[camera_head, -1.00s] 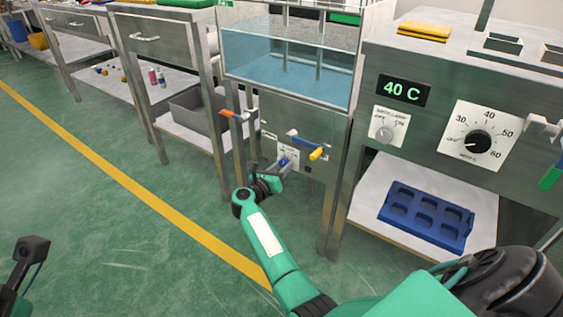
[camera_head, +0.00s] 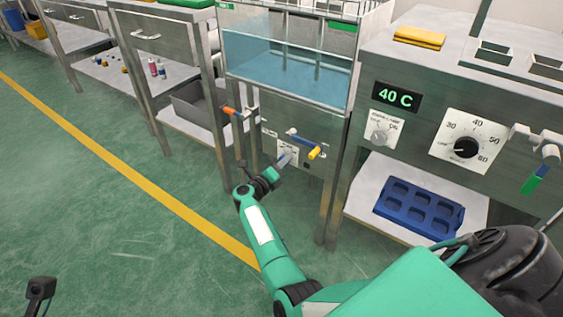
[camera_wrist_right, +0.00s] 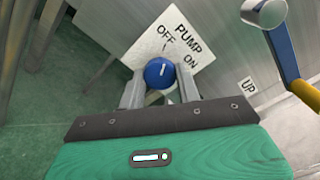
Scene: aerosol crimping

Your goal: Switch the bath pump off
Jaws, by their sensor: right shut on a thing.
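The white pump plate (camera_head: 290,148) sits on the steel front below the water bath. In the right wrist view, the pump plate (camera_wrist_right: 183,42) reads PUMP, OFF and ON, and is tilted in the picture. Its round blue knob (camera_wrist_right: 159,72) has a short white mark that points up towards OFF. My right gripper (camera_head: 282,161) reaches the plate. In its wrist view, the right gripper (camera_wrist_right: 160,88) is shut on the knob, one finger on each side. A dark part of my left arm shows at the lower left; its fingers cannot be made out.
A blue-levered valve with a yellow grip (camera_head: 305,145) is close right of the knob. An orange-handled valve (camera_head: 235,112) is to the left. The glass bath (camera_head: 285,70) is above. A heater panel with a dial (camera_head: 465,147) stands right. The green floor in front is clear.

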